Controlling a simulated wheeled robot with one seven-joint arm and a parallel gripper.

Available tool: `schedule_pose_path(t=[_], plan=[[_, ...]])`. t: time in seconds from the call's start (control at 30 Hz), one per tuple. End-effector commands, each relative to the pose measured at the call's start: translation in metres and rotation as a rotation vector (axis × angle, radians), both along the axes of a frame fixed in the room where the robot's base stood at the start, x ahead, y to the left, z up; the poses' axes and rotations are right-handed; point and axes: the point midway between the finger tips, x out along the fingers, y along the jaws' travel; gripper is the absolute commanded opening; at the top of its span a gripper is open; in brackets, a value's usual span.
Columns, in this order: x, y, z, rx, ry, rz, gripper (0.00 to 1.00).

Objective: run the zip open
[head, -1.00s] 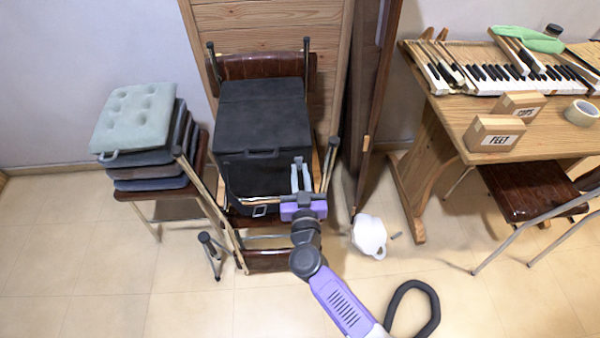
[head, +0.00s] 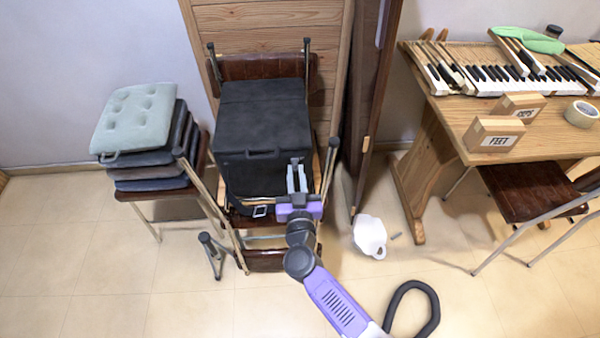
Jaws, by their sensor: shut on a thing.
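A black soft bag (head: 262,125) with a flat lid stands on a brown chair in the head view. A carry handle (head: 262,154) runs across its front just under the lid. The zip runs along the lid's edge, but its teeth are too fine to make out. My gripper (head: 296,164) reaches up to the front right corner of the bag. Its pale fingers are shut on the small zip pull, which the fingertips mostly hide. The lid lies flat on the bag.
The bag's chair (head: 270,262) has upright metal legs close on both sides of my arm. Stacked cushions (head: 134,120) sit on a chair at left. A keyboard table (head: 445,125) is further right.

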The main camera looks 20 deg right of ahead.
Motion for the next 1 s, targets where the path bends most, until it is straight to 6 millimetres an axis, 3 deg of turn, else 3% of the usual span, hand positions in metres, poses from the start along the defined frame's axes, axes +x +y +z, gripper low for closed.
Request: schedule_pose_path(t=[0.4, 0.6, 0.8, 1.0], plan=[[0.033, 0.104, 0.0, -0.001, 0.0, 0.011, 0.0], [0.046, 0.146, -0.002, 0.0, 0.0, 0.009, 0.0], [0.053, 0.169, -0.002, -0.001, 0.001, 0.007, 0.0], [0.056, 0.176, -0.001, 0.0, 0.002, 0.007, 0.0]])
